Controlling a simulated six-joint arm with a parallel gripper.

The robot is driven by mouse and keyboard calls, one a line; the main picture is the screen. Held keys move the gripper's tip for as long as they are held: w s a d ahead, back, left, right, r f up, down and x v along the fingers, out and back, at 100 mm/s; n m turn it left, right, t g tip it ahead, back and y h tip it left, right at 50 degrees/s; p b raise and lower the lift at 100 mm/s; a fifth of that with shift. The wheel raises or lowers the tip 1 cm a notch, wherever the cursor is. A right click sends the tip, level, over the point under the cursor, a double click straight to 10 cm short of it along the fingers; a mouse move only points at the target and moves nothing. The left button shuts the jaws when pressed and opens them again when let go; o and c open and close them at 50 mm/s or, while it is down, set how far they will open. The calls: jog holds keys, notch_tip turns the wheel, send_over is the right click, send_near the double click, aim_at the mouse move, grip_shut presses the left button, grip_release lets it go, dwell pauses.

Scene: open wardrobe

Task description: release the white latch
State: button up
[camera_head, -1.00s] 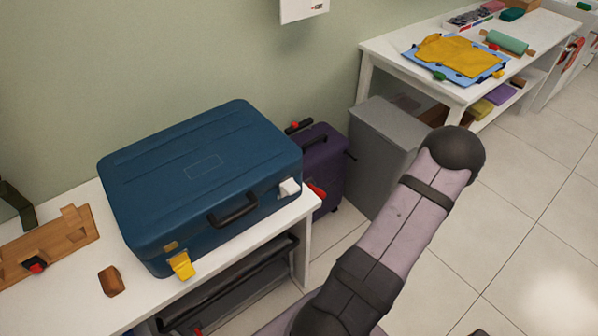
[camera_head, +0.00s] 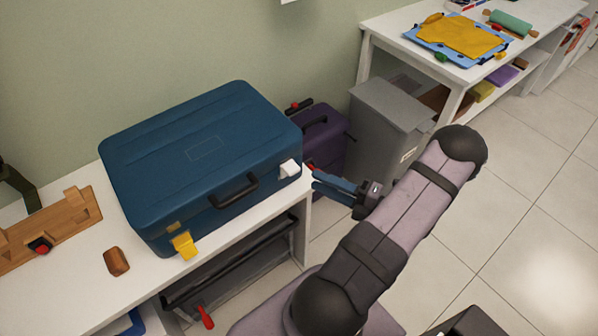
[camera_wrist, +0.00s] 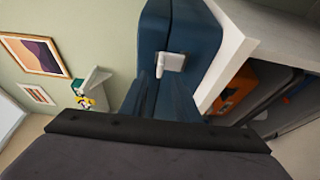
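A blue suitcase (camera_head: 205,165) lies closed on the white table, its dark handle (camera_head: 234,190) facing front. The white latch (camera_head: 290,169) is on the right end of its front face. The yellow latch (camera_head: 184,245) is at the left end and sticks out from the case. My gripper (camera_head: 318,180) is just right of the white latch, apart from it and empty. In the wrist view the white latch (camera_wrist: 171,62) lies beyond the fingertips (camera_wrist: 160,82), which stand apart with a gap between them.
A purple suitcase (camera_head: 322,140) and a grey bin (camera_head: 385,125) stand behind my gripper. A wooden block (camera_head: 116,261) and a wooden rack (camera_head: 50,230) lie left on the white table (camera_head: 75,290). Open floor lies to the right.

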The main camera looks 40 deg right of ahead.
aim_at(298, 172)
jog(key=shift+p+x, duration=0.8)
jog(key=shift+x, duration=2.9)
grip_shut()
